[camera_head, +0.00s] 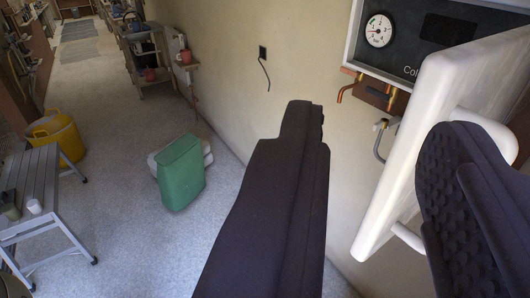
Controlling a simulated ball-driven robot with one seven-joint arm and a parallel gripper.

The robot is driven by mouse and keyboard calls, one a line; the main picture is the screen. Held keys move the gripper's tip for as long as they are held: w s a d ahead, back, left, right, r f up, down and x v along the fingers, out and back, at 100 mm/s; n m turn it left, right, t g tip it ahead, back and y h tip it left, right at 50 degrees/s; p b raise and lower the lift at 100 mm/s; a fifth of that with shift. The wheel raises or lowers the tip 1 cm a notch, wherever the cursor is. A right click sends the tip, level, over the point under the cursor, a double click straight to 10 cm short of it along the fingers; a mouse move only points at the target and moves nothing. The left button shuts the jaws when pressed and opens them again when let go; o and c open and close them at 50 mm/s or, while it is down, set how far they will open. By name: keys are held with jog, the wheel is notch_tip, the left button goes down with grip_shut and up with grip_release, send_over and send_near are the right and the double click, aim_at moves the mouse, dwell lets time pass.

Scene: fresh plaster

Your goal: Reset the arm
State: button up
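My gripper (381,118) is open, with its two dark padded fingers spread wide apart. The left finger points up the middle of the picture in front of the bare wall. The right finger is at the right edge and overlaps a white panel (440,130) with a rounded bar on it. Part of the panel lies between the fingers as seen from here. I cannot tell whether the right finger touches it. The rest of my arm is not in view.
A wall unit with a dial gauge (379,30) and copper pipes (347,86) is at upper right. A green canister (180,172), a yellow bucket (56,134) and a grey step bench (36,190) stand left. A shelf (143,55) stands farther back. Floor between is clear.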

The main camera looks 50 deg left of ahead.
dwell(0.3)
jog(key=w+a+r+m+t+h, duration=0.1)
jog(key=w+a+r+t+h, duration=0.15)
jog(key=w+r, duration=0.4)
jog(key=w+a+r+t+h, duration=0.2)
jog(key=w+a+r+h, duration=0.15)
jog(key=r, duration=0.55)
jog(key=w+a+r+m+t+h, duration=0.1)
jog(key=w+a+r+t+h, duration=0.15)
jog(key=w+r, duration=0.4)
jog(key=s+a+r+m+g+h, duration=0.1)
jog(key=s+a+r+m+h, duration=0.25)
jog(key=a+r, duration=0.3)
jog(key=s+a+r+m+g+h, duration=0.2)
jog(key=a+r+m+h, duration=0.15)
jog(key=a+r, duration=0.3)
jog(key=s+a+n+g+y, duration=0.1)
jog(key=s+a+g+y, duration=0.15)
jog(key=s+a, duration=0.4)
jog(key=s+a+n+g+y, duration=0.1)
jog(key=s+a+y, duration=0.25)
jog(key=a, duration=0.55)
notch_tip(320, 180, down, 31)
jog(key=b, duration=3)
jog(key=shift+s+r, duration=0.2)
jog(key=shift+s, duration=0.05)
